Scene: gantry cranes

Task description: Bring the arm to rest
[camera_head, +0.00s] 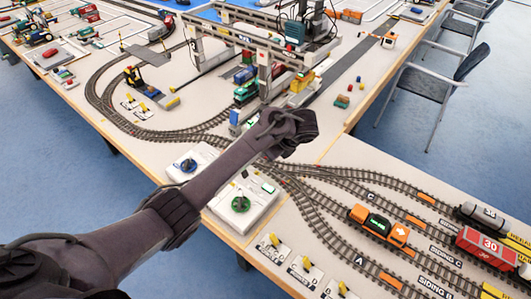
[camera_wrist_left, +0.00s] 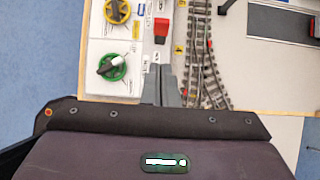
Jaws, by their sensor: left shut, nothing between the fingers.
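My left arm reaches in from the lower left in the head view, and its wrist end (camera_head: 292,128) hangs over the table near the tracks. The fingers are hidden there. In the left wrist view my left gripper (camera_wrist_left: 166,82) shows its grey fingers together, with nothing between them. They point toward the table between a white control panel (camera_wrist_left: 100,45) and a track. My right gripper is not in view.
Beyond the arm stands a grey gantry crane (camera_head: 238,40) over a green locomotive (camera_head: 246,92). An orange locomotive (camera_head: 380,226) and red wagon (camera_head: 487,247) stand on the sidings at right. Small levers (camera_head: 304,271) line the front edge. Chairs (camera_head: 430,82) stand beyond the right edge.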

